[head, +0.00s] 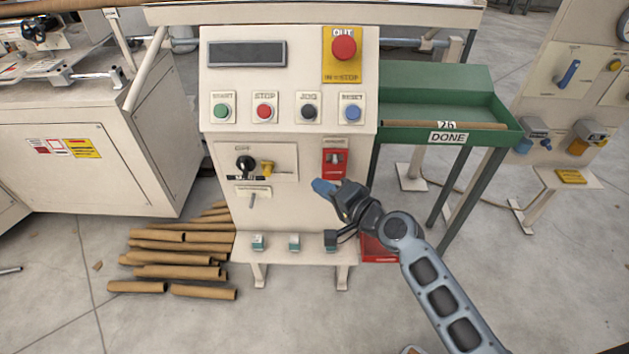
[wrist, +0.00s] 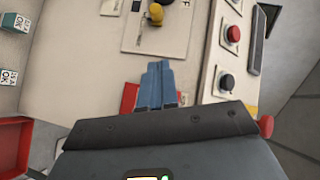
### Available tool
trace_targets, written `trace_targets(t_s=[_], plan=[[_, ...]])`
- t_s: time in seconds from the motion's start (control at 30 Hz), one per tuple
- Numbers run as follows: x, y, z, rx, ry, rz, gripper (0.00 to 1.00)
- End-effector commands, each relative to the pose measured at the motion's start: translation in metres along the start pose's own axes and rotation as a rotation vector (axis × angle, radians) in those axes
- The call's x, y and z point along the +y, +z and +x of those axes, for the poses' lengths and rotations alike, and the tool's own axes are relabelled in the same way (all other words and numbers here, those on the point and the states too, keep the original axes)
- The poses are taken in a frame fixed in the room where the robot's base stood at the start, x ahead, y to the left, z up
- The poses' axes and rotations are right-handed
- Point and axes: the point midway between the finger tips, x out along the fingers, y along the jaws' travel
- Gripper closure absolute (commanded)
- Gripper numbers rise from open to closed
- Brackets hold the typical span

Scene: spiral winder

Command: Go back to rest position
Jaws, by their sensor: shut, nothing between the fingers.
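My gripper (head: 322,187) has blue fingers and is in front of the lower right part of the cream control panel (head: 290,195). In the wrist view the blue fingers (wrist: 157,84) are together, with nothing between them. In the head view they are just below the red switch plate (head: 335,160), and I cannot tell whether they touch the panel. My arm reaches in from the lower right. The panel has a green start button (head: 222,111), a red stop button (head: 264,111), a black jog button (head: 308,112) and a blue reset button (head: 352,113).
A red stop knob (head: 344,48) is at the panel's top. A black knob and yellow lever (head: 267,167) are left of my gripper. Brown tubes (head: 180,262) lie on the floor at left. Floor (head: 560,280) at right is clear.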

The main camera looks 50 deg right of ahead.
Motion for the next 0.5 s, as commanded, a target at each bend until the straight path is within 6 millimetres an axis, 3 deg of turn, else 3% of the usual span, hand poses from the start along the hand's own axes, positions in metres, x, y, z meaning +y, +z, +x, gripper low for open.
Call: trace_targets(t_s=[0.33,0.5], plan=[[0.001,0.002,-0.002,0.0,0.003,-0.006,1.0],[0.015,0.021,-0.031,-0.002,0.042,-0.107,1.0]])
